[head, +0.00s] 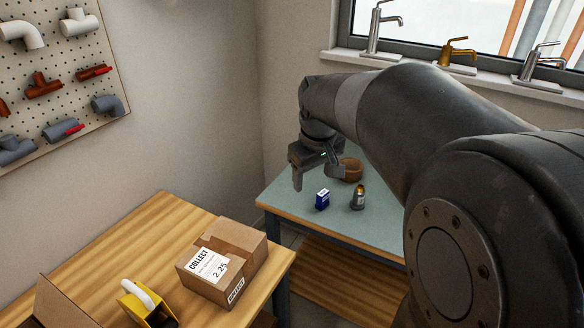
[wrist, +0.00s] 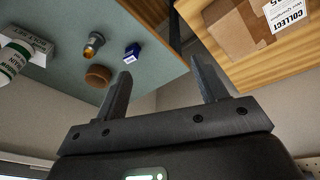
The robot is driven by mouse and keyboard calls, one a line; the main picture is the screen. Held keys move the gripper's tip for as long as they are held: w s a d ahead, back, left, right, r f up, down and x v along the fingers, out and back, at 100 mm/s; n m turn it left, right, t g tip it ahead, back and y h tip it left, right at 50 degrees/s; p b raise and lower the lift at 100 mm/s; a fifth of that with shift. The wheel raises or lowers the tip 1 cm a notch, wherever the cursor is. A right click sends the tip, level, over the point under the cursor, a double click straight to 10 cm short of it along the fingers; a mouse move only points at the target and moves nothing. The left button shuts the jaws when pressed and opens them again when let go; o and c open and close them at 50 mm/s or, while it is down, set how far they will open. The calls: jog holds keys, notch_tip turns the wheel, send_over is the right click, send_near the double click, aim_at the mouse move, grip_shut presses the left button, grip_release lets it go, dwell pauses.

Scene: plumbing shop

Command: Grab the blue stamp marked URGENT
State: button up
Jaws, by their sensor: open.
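A small dark blue block with white markings, which looks like the stamp (head: 322,199), stands near the front left part of the grey-green tabletop (head: 290,205). It also shows in the wrist view (wrist: 132,53); its lettering is too small to read. My gripper (head: 318,180) is open and empty, above the tabletop and close to the stamp in the head view. In the wrist view its two fingers (wrist: 163,80) are spread apart, and the stamp lies beyond the left finger, outside the gap between them.
A small dark bottle with an orange-brown top (head: 358,198) stands right of the stamp, with a brown bowl (head: 351,170) behind. White-labelled containers (wrist: 18,60) show in the wrist view. A cardboard box (head: 222,262) and yellow tape dispenser (head: 137,303) sit on the wooden table (head: 170,225).

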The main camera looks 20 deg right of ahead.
jog(key=w+d+f+n+g, duration=0.1)
jog(key=w+d+f, duration=0.2)
jog(key=w, duration=0.2)
jog(key=w+d+f+n, duration=0.1)
jog(key=w+d+f, duration=0.1)
jog(key=w+f, duration=0.15)
jog(key=n+g, duration=0.1)
jog(key=g, duration=0.1)
send_over(325, 193)
notch_tip(325, 193, down, 6)
jog(key=shift+s+a+r, duration=0.1)
jog(key=shift+a, duration=0.05)
jog(key=shift+f, duration=0.35)
notch_tip(325, 193, down, 10)
jog(key=shift+f, duration=0.2)
jog(key=c, duration=1.1)
